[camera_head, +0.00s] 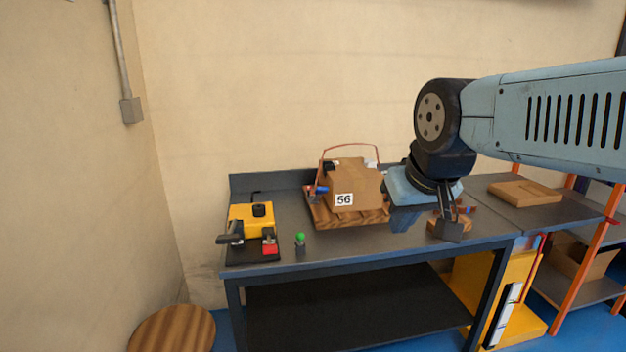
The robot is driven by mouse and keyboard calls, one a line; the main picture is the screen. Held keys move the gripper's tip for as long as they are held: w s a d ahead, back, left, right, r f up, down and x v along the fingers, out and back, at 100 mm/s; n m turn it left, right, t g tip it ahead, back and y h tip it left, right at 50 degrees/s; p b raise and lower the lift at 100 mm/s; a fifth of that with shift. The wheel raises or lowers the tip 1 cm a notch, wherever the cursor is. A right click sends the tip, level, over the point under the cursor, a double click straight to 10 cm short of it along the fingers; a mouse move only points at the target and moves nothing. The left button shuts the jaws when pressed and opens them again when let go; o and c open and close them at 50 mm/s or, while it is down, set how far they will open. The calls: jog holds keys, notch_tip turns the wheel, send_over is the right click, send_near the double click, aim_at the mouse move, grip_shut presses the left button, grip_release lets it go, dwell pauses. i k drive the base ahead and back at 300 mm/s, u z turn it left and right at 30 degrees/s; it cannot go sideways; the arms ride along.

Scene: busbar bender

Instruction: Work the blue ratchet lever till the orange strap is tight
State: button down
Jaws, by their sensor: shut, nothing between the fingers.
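A cardboard box (365,190) with a "56" label sits on a small wooden pallet (340,217) on the workbench. A thin orange strap (350,145) arches loosely above the box, with a visible gap over its top. A small blue and red part (317,189), seemingly the ratchet with its blue lever, is at the box's left side; its exact lever angle is too small to tell. My gripper (452,232) hangs from the arm to the right of the box, pointing down over the bench's front right. It is shut and empty, apart from the box and lever.
A yellow machine (251,218) with a black handle stands at the bench's left. A green-topped button post (300,242) stands near the front edge. A small wooden block (436,229) lies behind my gripper. A wooden tray (525,193) rests on the right-hand table.

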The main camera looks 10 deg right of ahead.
aim_at(320, 190)
jog(key=u, duration=0.05)
jog(key=i, duration=1)
jog(key=z, duration=0.05)
